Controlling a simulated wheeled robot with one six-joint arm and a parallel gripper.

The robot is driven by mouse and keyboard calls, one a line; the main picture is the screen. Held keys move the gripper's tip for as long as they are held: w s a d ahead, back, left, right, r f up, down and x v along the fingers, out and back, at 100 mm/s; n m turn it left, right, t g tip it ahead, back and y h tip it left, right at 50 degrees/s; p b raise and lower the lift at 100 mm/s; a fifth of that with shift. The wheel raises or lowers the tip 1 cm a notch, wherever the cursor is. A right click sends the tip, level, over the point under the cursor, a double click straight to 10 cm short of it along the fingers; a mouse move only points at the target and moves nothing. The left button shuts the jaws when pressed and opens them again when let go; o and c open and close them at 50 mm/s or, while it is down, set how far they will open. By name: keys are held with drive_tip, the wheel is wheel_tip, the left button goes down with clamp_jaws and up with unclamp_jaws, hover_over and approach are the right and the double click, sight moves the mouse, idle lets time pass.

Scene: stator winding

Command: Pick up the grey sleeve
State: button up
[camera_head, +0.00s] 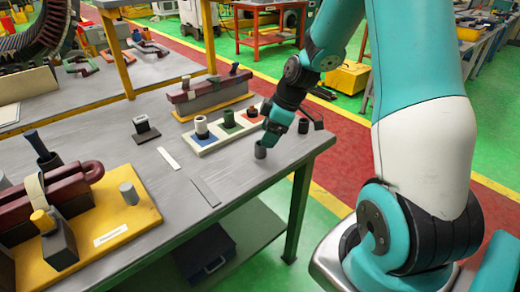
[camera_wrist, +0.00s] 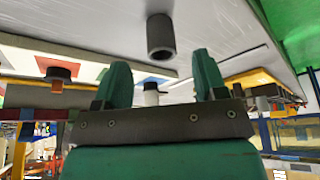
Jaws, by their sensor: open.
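The grey sleeve (camera_head: 260,150) stands upright on the table near its right edge. In the wrist view it is a dark grey hollow cylinder (camera_wrist: 161,40), ahead of the fingertips and roughly midway between them. My gripper (camera_head: 269,140) is just above and beside the sleeve in the head view. In the wrist view my gripper (camera_wrist: 163,66) has its two green fingers spread with a clear gap, and nothing is held. The sleeve appears beyond the tips rather than between the pads. Whether a finger touches it cannot be told.
A pale tray (camera_head: 206,151) with coloured squares and small dark-topped parts stands just left of my gripper. A dark red bar on a stand (camera_head: 210,92) is behind it. A yellow fixture (camera_head: 140,215) with a lighter grey cylinder (camera_head: 129,194) stands at left. The table's front middle is mostly clear.

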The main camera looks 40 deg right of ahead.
sight(256, 155)
drive_tip(key=x, duration=0.4)
drive_tip(key=shift+w+a+f, duration=0.15)
drive_tip(key=shift+a+f, duration=0.1)
drive_tip(key=shift+c, duration=0.2)
drive_tip(key=c, duration=0.9)
drive_tip(key=shift+c, duration=0.2)
